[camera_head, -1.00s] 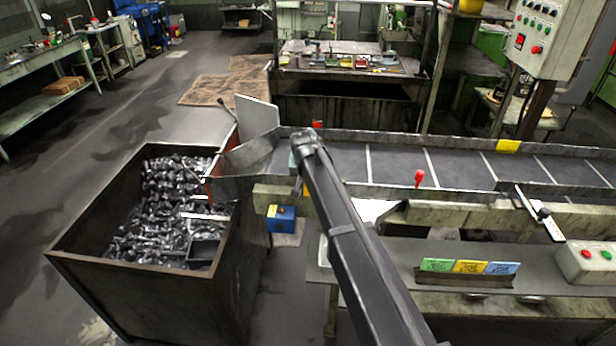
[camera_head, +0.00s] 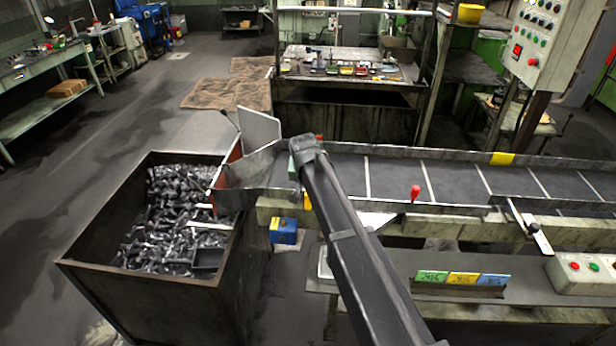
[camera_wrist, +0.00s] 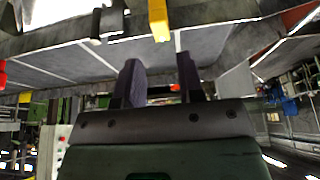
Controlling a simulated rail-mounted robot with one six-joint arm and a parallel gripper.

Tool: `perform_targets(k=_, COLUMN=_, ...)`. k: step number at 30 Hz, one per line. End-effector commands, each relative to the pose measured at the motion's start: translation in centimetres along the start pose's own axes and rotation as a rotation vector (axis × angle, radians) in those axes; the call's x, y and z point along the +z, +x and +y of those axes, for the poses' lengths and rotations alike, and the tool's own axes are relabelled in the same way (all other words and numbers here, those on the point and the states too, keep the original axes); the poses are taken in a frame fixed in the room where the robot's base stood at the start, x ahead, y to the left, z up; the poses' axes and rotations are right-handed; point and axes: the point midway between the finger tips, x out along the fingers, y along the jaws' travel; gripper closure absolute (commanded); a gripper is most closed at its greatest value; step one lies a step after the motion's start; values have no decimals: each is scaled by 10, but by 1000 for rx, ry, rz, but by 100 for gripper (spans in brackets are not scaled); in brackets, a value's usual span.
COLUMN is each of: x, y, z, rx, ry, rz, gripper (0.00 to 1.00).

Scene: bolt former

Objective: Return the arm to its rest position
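My gripper shows in the wrist view (camera_wrist: 158,62), its two dark fingers apart with an empty gap between them. Nothing is held. In the head view my arm rises from the bottom middle to a joint near the left end of the conveyor. The gripper itself cannot be made out there. The conveyor (camera_head: 395,180), a dark belt with white cross lines, runs off to the right. In the wrist view its grey surface (camera_wrist: 85,62) shows beyond the fingers.
An open metal bin (camera_head: 150,285) full of bolts stands left of the arm. A chute (camera_head: 245,170) leans over it. A shelf with coloured cards (camera_head: 462,278) and a button box (camera_head: 583,273) is at right. Floor (camera_head: 120,120) is clear at left.

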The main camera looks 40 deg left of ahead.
Motion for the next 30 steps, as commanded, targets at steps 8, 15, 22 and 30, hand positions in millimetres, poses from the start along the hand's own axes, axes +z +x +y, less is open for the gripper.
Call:
perform_targets(k=8, x=0, y=-34, z=0, rx=0, ry=1, rz=0, gripper=65)
perform_targets(k=15, x=0, y=-32, z=0, rx=0, ry=0, rz=0, gripper=65)
perform_targets(k=22, x=42, y=-44, z=14, rx=7, ry=-113, rz=-84, gripper=65)
perform_targets(k=30, x=190, y=-41, z=221, rx=42, ry=-35, rz=-277, gripper=65)
